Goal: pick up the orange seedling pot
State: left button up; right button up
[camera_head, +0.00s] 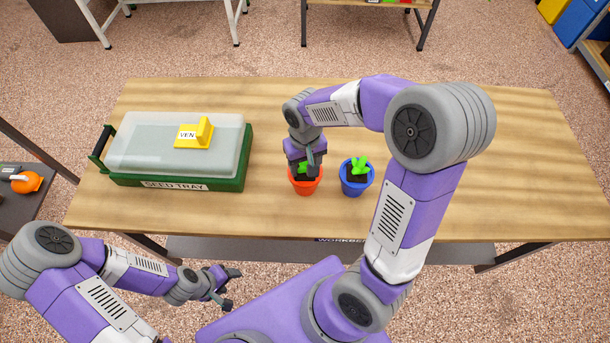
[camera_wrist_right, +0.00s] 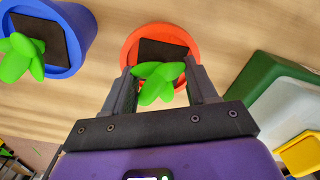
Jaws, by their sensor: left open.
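The orange seedling pot (camera_head: 305,188) holds dark soil and a green seedling and stands on the wooden workbench, left of a blue pot. My right gripper (camera_head: 312,168) is at the top of the orange pot and partly hides its seedling. In the right wrist view the orange pot (camera_wrist_right: 134,47) is between my two fingers, which are apart on either side of the green leaves (camera_wrist_right: 158,82). The fingertips overlap the rim; whether they press on it I cannot tell. My left gripper (camera_head: 232,289) is open and empty, in front of the bench.
The blue pot (camera_head: 356,188) with a green seedling stands close to the right of the orange pot; it also shows in the wrist view (camera_wrist_right: 75,35). A green seed tray (camera_head: 230,183) with a clear lid and yellow vent stands at left. The workbench (camera_head: 520,190) is clear at right.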

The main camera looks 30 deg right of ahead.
grip_shut()
